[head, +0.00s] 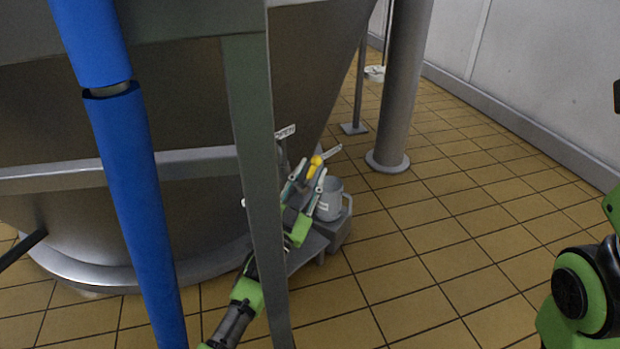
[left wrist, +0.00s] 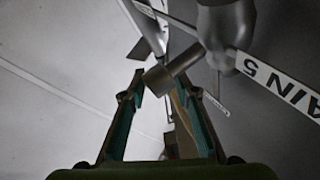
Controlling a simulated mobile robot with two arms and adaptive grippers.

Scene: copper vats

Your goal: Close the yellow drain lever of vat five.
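The yellow drain lever (head: 316,161) shows as a small yellow knob low on the large metal vat (head: 190,110). My left gripper (head: 306,178) is just below it, fingers spread and pointing up at it. In the left wrist view the left gripper (left wrist: 157,92) is open. The end of a short grey-looking bar (left wrist: 172,68) is at its fingertips; I cannot tell whether they touch. A white label (left wrist: 285,85) reading "AIN 5" is beside the bar. My right gripper is out of view.
A grey jug (head: 330,203) stands on a low grey stand (head: 338,236) right beside my left gripper. A vat leg (head: 256,150) crosses in front of my left arm. A small sign (head: 285,131) is above the lever. The tiled floor (head: 440,240) to the right is clear.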

